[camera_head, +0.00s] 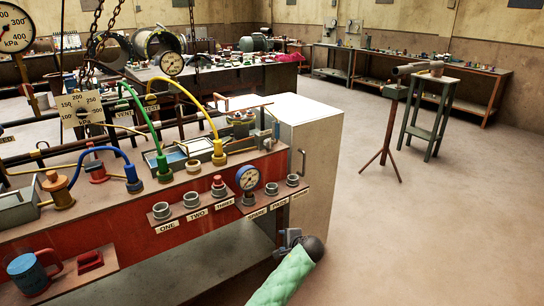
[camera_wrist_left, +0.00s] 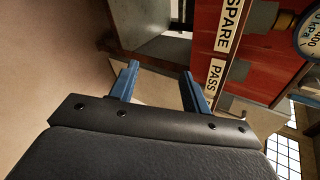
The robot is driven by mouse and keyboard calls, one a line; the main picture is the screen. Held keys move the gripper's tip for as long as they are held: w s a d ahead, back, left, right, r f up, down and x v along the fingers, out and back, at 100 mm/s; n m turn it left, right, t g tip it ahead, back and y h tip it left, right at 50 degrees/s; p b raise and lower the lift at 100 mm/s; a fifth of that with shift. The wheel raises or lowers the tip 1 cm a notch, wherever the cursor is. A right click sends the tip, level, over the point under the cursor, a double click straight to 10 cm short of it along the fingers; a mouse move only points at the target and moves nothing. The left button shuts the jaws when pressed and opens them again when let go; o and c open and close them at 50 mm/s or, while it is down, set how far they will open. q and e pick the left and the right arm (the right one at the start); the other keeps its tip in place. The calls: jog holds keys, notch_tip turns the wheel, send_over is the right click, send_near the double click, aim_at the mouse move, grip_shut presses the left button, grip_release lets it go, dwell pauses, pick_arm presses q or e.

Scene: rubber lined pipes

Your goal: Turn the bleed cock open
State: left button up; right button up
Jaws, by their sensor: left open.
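My left gripper (camera_head: 286,240) is in front of the red bench's right end, below the labelled panel. In the left wrist view its two blue fingers (camera_wrist_left: 158,70) are apart with nothing between them. The red bench front (camera_head: 130,237) carries ports labelled ONE, TWO, THREE and more, with a pressure gauge (camera_head: 248,178) among them. The SPARE label (camera_wrist_left: 232,25) and PASS label (camera_wrist_left: 215,86) show close beyond the fingers in the wrist view. I cannot tell which fitting is the bleed cock. My right gripper is not in view.
A pale cabinet (camera_head: 312,150) stands at the bench's right end. Blue, green and yellow hoses (camera_head: 186,88) arch over the bench top. A pipe stand (camera_head: 385,130) stands on the open floor at right.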

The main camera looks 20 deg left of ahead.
pick_arm(q)
jog(key=w+a+r+m+t+y, duration=0.2)
jog(key=w+a+r+y, duration=0.1)
jog(key=w+r, duration=0.95)
jog(key=m+t+y, duration=0.1)
jog(key=m+y, duration=0.2)
send_near(270, 145)
jog(key=p+x, duration=0.1)
jog(key=x, duration=0.6)
jog(key=shift+w+a, duration=0.2)
jog(key=shift+w, duration=0.05)
jog(key=shift+w+a, duration=0.35)
jog(key=shift+a, duration=0.1)
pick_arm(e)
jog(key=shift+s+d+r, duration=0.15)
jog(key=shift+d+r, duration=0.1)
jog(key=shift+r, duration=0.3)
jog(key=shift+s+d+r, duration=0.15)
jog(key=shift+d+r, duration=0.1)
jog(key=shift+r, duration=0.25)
